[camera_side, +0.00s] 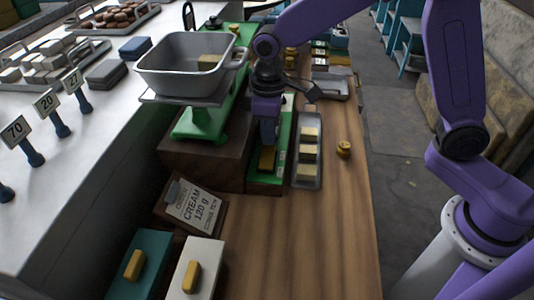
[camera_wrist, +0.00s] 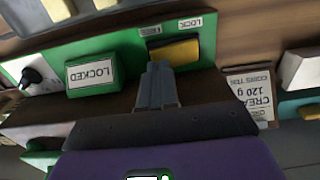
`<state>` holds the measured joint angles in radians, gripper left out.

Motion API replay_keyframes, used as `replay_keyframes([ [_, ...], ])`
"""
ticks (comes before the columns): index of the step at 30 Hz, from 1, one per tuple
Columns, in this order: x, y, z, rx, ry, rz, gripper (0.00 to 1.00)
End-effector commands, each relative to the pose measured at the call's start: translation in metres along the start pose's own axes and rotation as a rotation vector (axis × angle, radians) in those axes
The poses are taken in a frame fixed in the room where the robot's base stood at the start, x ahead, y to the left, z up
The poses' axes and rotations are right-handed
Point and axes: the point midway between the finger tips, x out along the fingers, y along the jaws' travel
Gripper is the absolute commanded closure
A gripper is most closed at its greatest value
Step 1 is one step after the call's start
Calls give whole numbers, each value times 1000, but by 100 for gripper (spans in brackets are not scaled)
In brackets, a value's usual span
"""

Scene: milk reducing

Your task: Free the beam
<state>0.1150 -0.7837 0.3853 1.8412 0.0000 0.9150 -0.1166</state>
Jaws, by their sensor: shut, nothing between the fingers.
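The green balance scale (camera_side: 203,120) stands on a dark base, with a grey pan (camera_side: 190,65) holding a pale block (camera_side: 209,61). Beside it is a green lock panel (camera_side: 283,150) with a yellow slider (camera_side: 267,158). In the wrist view the slider (camera_wrist: 174,52) lies beside the upside-down FREE and LOCK labels, more toward LOCK. A window on the panel reads LOCKED (camera_wrist: 92,73). My gripper (camera_side: 268,143) is shut and empty, pointing down at the slider. In the wrist view its fingertips (camera_wrist: 159,66) are at the slider's FREE-side end; whether they touch is unclear.
A grey tray (camera_side: 319,180) of pale blocks lies right of the panel, with a brass weight (camera_side: 344,149) beyond. A cream card (camera_side: 193,207) stands in front of the base, near teal (camera_side: 150,245) and white (camera_side: 208,252) boxes. The wooden bench (camera_side: 300,250) is clear at front right.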

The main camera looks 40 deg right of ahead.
Motion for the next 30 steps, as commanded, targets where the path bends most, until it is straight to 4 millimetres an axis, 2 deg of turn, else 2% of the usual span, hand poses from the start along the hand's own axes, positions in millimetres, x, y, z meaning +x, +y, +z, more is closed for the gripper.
replay_keyframes([
  [30,11,0,0,0,0,0,100],
])
